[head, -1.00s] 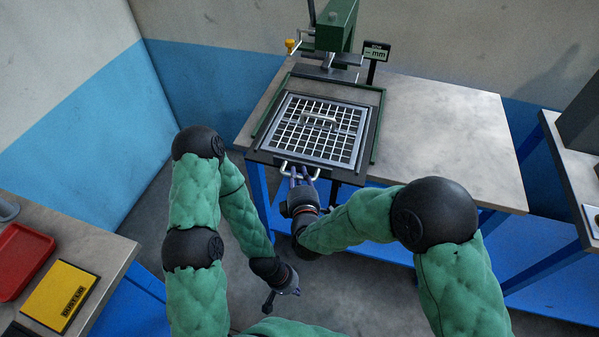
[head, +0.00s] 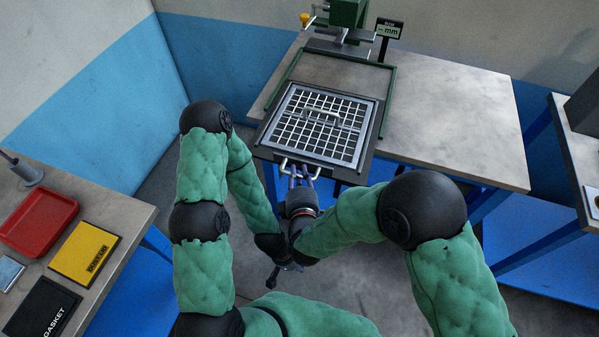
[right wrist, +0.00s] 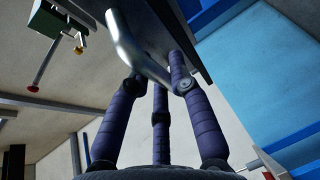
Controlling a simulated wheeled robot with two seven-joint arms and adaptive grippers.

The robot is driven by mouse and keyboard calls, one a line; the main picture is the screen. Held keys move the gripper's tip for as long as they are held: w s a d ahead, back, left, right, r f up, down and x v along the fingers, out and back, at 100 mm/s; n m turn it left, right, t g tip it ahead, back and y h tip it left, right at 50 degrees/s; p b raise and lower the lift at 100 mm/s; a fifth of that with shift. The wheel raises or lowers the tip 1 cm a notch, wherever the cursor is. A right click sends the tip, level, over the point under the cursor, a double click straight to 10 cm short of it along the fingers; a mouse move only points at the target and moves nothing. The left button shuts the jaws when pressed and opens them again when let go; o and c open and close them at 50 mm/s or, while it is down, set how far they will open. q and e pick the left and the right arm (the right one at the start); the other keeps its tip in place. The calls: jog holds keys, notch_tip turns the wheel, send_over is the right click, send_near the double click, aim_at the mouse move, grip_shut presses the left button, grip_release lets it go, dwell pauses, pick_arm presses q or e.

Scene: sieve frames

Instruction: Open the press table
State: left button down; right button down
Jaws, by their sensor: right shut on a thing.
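The press table (head: 268,150) is a dark sliding plate carrying a silver sieve frame with a white grid (head: 318,140) and a bar handle on top. It sticks out toward me past the front of the green guide frame (head: 388,100). My right gripper (head: 299,178) is shut on the silver pull handle (head: 284,166) at the plate's front edge. In the right wrist view, dark wrapped fingers (right wrist: 158,85) close around the bent handle bar (right wrist: 124,38). My left gripper (head: 280,272) hangs low, below my right wrist, apart from the press; its fingers are too small to read.
The green press (head: 350,15) and a mm display (head: 389,29) stand at the back of the workbench (head: 460,130). The left bench holds a red tray (head: 40,222), a yellow box (head: 85,252) and a black gasket box (head: 42,310). Floor between is free.

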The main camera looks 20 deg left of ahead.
jog(key=c, duration=1.4)
grip_release()
jog(key=shift+f, duration=0.1)
jog(key=v, duration=1.2)
jog(key=w+d+f+m+g+h, duration=0.1)
jog(key=w+d+f+m+g, duration=0.1)
jog(key=d+f+m+g, duration=0.45)
jog(key=w+d+f+m+g+h, duration=0.1)
jog(key=w+d+f+m+h, duration=0.3)
jog(key=f, duration=0.6)
jog(key=s+d+f+m+g+y, duration=0.1)
jog(key=s+d+f+m+g, duration=0.1)
jog(key=s+d+f+m, duration=0.1)
jog(key=s+d+f+m+g+y, duration=0.1)
jog(key=s+d+f+m+g, duration=0.1)
jog(key=s+f+m, duration=0.3)
jog(key=s+d+f+m+g+y, duration=0.1)
jog(key=s+d+f+m+g, duration=0.2)
jog(key=s+d+f+m, duration=0.1)
jog(key=shift+d+f+m, duration=0.35)
jog(key=shift+d+m, duration=0.1)
jog(key=shift+m, duration=0.2)
